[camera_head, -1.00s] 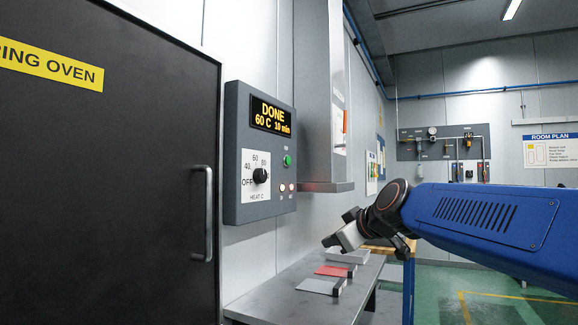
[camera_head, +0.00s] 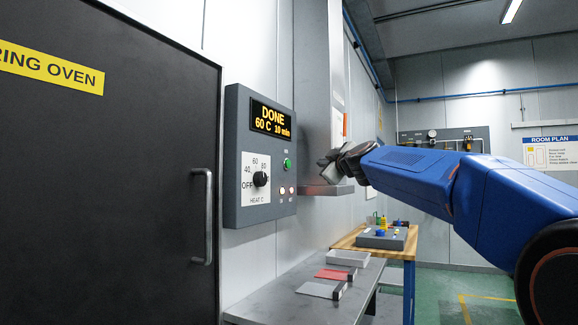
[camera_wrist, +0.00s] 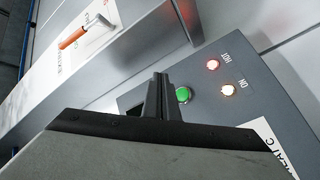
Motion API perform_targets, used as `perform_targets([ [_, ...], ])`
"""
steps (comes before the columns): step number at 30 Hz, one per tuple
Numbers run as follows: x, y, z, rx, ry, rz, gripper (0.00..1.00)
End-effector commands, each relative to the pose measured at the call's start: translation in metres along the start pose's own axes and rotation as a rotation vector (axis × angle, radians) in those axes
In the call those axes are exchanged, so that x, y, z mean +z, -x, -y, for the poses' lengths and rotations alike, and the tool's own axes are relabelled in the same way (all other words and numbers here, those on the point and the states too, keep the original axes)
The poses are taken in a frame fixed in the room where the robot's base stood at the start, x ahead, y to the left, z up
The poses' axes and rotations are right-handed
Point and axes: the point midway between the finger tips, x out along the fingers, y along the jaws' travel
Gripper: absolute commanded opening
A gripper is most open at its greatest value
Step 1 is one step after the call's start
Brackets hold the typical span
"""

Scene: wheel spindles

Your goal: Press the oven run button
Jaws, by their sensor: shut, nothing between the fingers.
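The oven control panel (camera_head: 232,200) is a dark grey box beside the black oven door (camera_head: 110,170). Its display (camera_head: 270,118) reads DONE, 60 C, 10 min. The green run button (camera_head: 287,164) sits below the display, right of the heat knob (camera_head: 260,179). My gripper (camera_head: 328,167) is a short way right of the panel, pointing toward it. In the wrist view the shut fingers (camera_wrist: 159,98) are in front of the panel, with the green button (camera_wrist: 183,94) just right of their tips. Whether they touch the panel cannot be told.
Two lit lamps (camera_wrist: 228,90) marked HOT and ON are near the button. A grey cabinet (camera_head: 318,100) with an orange handle (camera_wrist: 72,38) stands close behind my gripper. A grey bench (camera_head: 270,305) with trays lies below.

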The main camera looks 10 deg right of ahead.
Motion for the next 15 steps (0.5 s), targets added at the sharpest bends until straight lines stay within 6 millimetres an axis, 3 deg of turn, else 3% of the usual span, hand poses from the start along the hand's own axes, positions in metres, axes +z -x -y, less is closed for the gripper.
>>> perform_targets([
  [15, -0.0044, -0.0081, 0.0068, -0.004, 0.001, 0.001, 0.0],
])
